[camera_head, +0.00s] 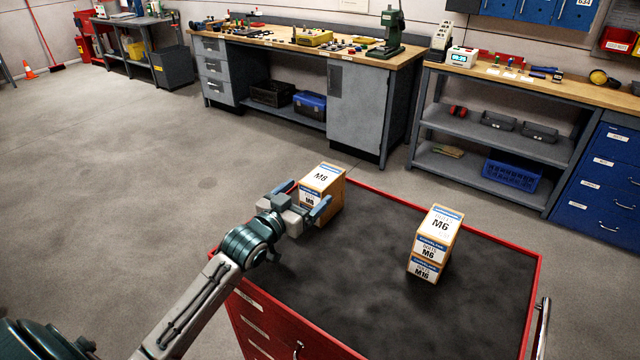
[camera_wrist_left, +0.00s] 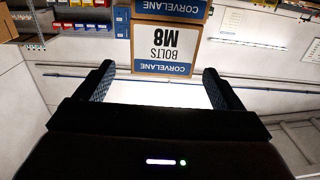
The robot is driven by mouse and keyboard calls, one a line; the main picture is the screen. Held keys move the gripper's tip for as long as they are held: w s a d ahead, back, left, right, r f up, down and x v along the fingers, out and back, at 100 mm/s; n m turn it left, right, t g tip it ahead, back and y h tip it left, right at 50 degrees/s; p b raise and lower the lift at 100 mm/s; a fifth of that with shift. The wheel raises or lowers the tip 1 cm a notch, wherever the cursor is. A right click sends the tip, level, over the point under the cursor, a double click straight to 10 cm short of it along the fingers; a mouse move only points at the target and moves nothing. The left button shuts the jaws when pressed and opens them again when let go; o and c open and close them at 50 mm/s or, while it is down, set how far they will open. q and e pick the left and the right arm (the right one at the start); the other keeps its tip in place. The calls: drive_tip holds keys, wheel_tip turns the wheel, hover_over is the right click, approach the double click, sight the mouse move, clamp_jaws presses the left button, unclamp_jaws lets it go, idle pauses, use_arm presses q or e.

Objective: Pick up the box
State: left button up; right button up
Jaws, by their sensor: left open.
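A cardboard box with a white and blue M8 label (camera_head: 323,178) stands at the far left of the red cart's dark top (camera_head: 360,270). In the left wrist view the M8 box (camera_wrist_left: 166,50) appears upside down, ahead of the fingers and between their lines. Part of another blue-labelled box (camera_wrist_left: 170,8) shows at that view's top edge, against the M8 box. My left gripper (camera_head: 306,195) is open in front of the M8 box, its fingers pointing at it; in the wrist view the space between the fingers is empty. My right gripper is not in view.
Two stacked boxes, an M6 box (camera_head: 440,225) on an M16 box (camera_head: 424,269), stand right of centre on the cart. The cart has a raised red rim (camera_head: 480,231). Bare cart top lies between the boxes. Workbenches (camera_head: 300,45) line the wall beyond.

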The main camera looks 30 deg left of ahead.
sight(322, 176)
use_arm(q)
drive_tip(key=w, duration=0.3)
drive_tip(key=shift+d, duration=0.15)
drive_tip(key=shift+w+p, duration=0.3)
drive_tip(key=shift+p, duration=0.1)
drive_tip(key=w, duration=0.1)
drive_tip(key=w+p, duration=0.1)
drive_tip(key=w, duration=0.1)
drive_tip(key=shift+w+d+r, duration=0.1)
drive_tip(key=shift+w+d, duration=0.05)
drive_tip(key=shift+w, duration=0.1)
drive_tip(key=shift+w+d, duration=0.1)
drive_tip(key=shift+w, duration=0.4)
drive_tip(key=shift+s, duration=0.1)
drive_tip(key=c, duration=1.4)
